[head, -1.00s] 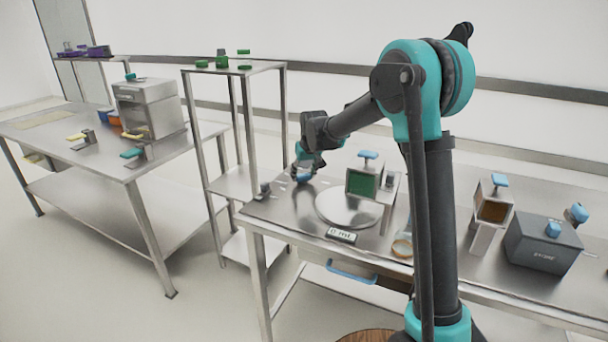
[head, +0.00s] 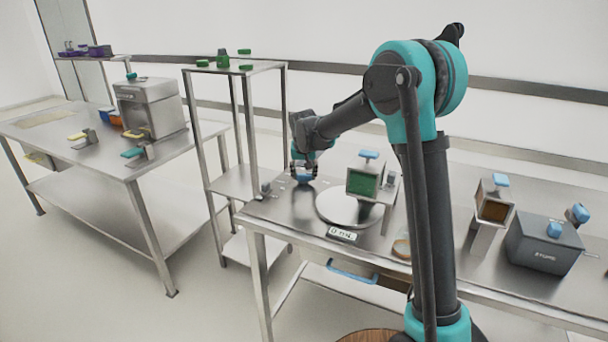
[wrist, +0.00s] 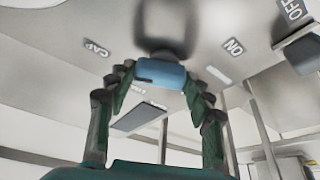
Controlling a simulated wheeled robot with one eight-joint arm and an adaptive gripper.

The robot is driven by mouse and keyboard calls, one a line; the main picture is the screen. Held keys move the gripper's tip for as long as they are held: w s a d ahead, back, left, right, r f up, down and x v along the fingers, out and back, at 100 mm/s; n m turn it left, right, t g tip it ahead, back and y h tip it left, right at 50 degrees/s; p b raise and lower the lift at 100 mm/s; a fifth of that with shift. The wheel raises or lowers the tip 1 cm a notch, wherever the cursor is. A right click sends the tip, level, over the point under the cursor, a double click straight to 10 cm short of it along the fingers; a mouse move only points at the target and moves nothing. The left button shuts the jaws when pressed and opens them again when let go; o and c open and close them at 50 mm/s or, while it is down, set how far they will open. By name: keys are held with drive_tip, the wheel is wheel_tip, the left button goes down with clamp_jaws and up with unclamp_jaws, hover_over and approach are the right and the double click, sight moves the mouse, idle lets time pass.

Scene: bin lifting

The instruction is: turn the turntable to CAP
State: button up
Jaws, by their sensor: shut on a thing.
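My gripper (head: 304,168) is at the left end of the near steel table. In the wrist view its fingers are closed on a blue handle (wrist: 160,73), with one finger on each side. In the head view the handle (head: 304,179) shows just under my fingers, low over the tabletop. In the wrist view a CAP label (wrist: 96,47) lies left of the handle, an ON label (wrist: 234,47) right of it, and an OFF label (wrist: 294,9) at the upper right. I cannot tell which label the handle points at. The turntable body under it is mostly hidden.
A round silver plate (head: 345,208) lies right of my gripper, with a small display (head: 341,235) in front. A green-windowed box (head: 363,182) stands behind it. A grey bin (head: 543,246) is farther right. A tall steel shelf (head: 236,69) stands close on the left.

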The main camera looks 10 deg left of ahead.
drive_tip(key=o, duration=1.1)
drive_tip(key=shift+o, duration=0.2)
drive_tip(key=v, duration=1.2)
